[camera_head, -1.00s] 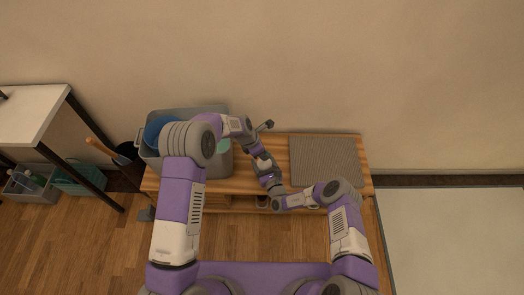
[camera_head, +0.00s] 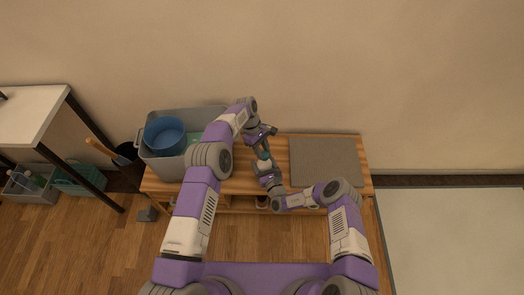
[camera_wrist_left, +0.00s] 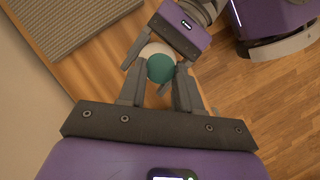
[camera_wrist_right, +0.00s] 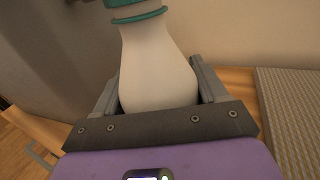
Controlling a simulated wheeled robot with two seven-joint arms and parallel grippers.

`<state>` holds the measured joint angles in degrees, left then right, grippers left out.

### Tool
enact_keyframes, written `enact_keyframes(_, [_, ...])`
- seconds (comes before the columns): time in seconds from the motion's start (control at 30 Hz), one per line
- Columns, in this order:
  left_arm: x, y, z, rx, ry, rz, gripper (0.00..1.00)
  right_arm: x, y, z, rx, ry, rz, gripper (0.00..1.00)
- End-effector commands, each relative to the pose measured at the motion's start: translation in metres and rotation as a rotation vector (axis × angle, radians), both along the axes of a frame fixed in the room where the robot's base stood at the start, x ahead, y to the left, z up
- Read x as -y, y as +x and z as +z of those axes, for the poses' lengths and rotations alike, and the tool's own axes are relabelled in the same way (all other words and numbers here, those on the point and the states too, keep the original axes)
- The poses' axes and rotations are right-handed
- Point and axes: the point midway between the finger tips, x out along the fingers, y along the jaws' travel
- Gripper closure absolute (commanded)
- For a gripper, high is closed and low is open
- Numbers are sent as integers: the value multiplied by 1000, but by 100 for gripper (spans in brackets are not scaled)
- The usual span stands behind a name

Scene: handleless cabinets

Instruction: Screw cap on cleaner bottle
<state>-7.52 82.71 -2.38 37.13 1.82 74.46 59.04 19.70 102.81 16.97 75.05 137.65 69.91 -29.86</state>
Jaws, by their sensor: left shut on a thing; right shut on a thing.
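My right gripper (camera_head: 265,167) is shut on a white bottle (camera_wrist_right: 157,65) above the wooden bench. The bottle has a teal ring (camera_wrist_right: 139,18) at its neck, with more teal above it at the top edge of the right wrist view. My left gripper (camera_head: 263,147) is shut on the teal cap (camera_wrist_left: 161,68), which hides much of the bottle behind it in the left wrist view. The cap is at the bottle's mouth end; whether it touches or is threaded on, I cannot tell. In the head view the cap (camera_head: 263,155) shows small between both grippers.
The wooden bench (camera_head: 242,184) carries a grey bin (camera_head: 186,113) with a blue bucket (camera_head: 165,135) at left and a grey mat (camera_head: 326,161) at right. A white-topped table (camera_head: 32,112) stands at far left. The wall is behind the bench.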

Motion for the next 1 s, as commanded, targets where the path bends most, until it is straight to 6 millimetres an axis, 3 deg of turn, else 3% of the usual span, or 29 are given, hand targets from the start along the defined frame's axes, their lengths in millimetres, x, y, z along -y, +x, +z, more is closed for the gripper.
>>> enact_keyframes(0.4, [1,-1,1,-2,-4,-52,94,-1,-1,0,-1,0,2,100])
enact_keyframes(0.43, [1,-1,1,-2,-4,-52,64,-1,-1,0,-1,0,2,100])
enact_keyframes(0.57, [1,-1,1,-2,-3,-51,44,-1,0,0,-1,0,2,100])
enact_keyframes(0.87, [0,0,2,-1,-2,-49,41,-1,0,0,-1,0,1,100])
enact_keyframes(1.0, [0,1,18,2,-1,-50,41,0,0,0,-1,0,1,100])
